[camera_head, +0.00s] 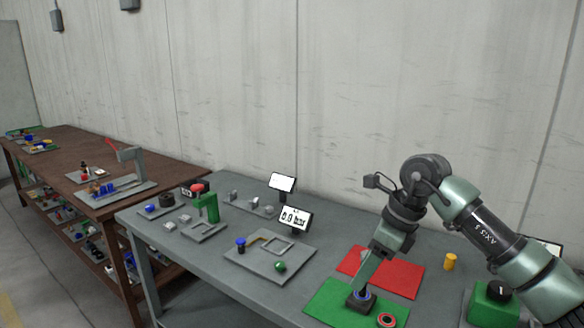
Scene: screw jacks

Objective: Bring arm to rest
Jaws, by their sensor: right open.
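My right arm comes in from the right side, and my right gripper (362,283) points down over the green mat (325,303). The gripper is open; I cannot tell whether the fingers touch the block. A round red-and-dark piece (386,320) lies on the mat beside the block. My left gripper is not in view.
A red mat (402,277) lies behind the green one. A yellow cylinder (450,261) and a green box with a black knob (492,302) stand to the right. A brown bench (70,150) stands farther left.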

